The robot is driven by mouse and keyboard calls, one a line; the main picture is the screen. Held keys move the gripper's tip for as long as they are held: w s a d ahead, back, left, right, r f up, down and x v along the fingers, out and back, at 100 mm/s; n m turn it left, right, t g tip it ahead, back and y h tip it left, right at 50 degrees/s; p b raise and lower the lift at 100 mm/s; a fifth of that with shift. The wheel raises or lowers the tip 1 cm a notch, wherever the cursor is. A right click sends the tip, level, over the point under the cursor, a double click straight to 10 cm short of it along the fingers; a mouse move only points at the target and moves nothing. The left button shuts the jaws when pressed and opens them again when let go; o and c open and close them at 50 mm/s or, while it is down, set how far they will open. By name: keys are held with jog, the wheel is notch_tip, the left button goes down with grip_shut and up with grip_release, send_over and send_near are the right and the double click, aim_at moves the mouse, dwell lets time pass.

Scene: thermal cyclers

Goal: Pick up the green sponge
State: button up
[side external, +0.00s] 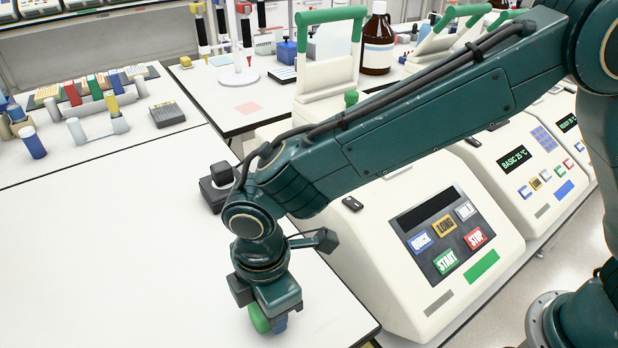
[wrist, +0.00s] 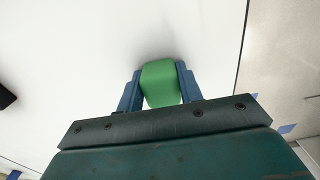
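The green sponge (wrist: 160,84) is between the two blue fingers of my gripper (wrist: 158,90) in the wrist view. The fingers lie along its left and right sides and appear to touch it. In the side external view the sponge (side external: 258,318) shows as a green rounded piece under my gripper (side external: 268,322), at the front right part of the white table. The gripper hides part of the sponge. I cannot tell whether the sponge rests on the table or is slightly above it.
A thermal cycler (side external: 440,240) with coloured buttons stands right of my gripper. A small black device (side external: 216,188) sits behind it on the white table (side external: 120,270). Racks with coloured tubes (side external: 95,95) stand at the back left. The table's left and front are clear.

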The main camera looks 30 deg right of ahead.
jog(key=shift+r, duration=0.1)
notch_tip(320, 180, up, 20)
dwell(1.0)
jog(key=shift+o, duration=1.1)
jog(key=shift+c, duration=0.6)
jog(key=shift+w+d, duration=0.2)
jog(key=shift+w, duration=0.2)
jog(key=w+d+f+m, duration=0.2)
jog(key=w+d+m, duration=0.1)
jog(key=w+d, duration=0.4)
jog(key=w+d+f+m, duration=0.1)
jog(key=w+d+m, duration=0.2)
jog(key=w+d, duration=0.4)
jog(key=w+d+f+m, duration=0.2)
jog(key=w+d+m, duration=0.1)
jog(key=w+d, duration=0.4)
jog(key=shift+w+d+f, duration=0.1)
jog(key=shift+d+f, duration=0.2)
jog(key=shift+d, duration=0.3)
